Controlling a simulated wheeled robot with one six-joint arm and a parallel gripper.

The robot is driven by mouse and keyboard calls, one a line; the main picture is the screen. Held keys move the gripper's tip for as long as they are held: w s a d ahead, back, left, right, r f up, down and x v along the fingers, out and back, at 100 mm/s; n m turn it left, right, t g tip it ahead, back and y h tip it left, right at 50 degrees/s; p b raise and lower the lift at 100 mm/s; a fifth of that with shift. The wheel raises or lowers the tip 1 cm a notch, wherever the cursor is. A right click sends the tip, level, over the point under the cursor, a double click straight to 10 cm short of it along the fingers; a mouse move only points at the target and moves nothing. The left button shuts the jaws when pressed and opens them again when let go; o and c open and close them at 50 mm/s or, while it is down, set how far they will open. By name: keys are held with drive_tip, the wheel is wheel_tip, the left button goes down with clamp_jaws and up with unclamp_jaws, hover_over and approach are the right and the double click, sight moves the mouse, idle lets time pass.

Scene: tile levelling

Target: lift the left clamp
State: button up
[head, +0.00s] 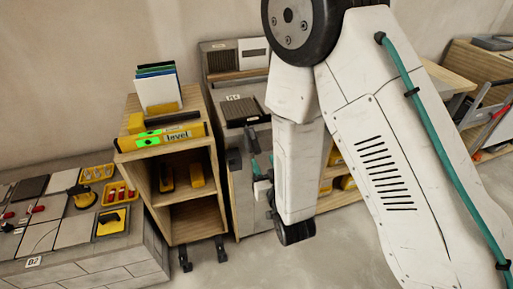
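Several small red-handled tools lie on the grey tiles of the left bench, among them a red piece (38,209) and another at the picture's left edge (8,215). They are too small for me to tell which is the left clamp. My arm fills the right half of the head view and bends down in front of the middle cabinet. Small grey, teal and black parts show left of its lower end; I cannot make out the fingertips there, nor whether they hold anything. The red-handled tools are well left of my arm, apart from it.
The left bench (95,273), labelled B2, also bears yellow trays (119,192) and a black-and-yellow tool (110,222). A wooden shelf cart (189,226) stands between bench and arm, with a yellow level (160,138) on top. Bare floor (235,268) lies in front.

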sight(259, 152)
drive_tip(key=shift+a, duration=0.1)
drive_tip(key=x, duration=0.7)
drive_tip(key=shift+w+r, duration=0.15)
drive_tip(key=shift+w, duration=0.1)
drive_tip(key=shift+a, duration=0.1)
clamp_jaws()
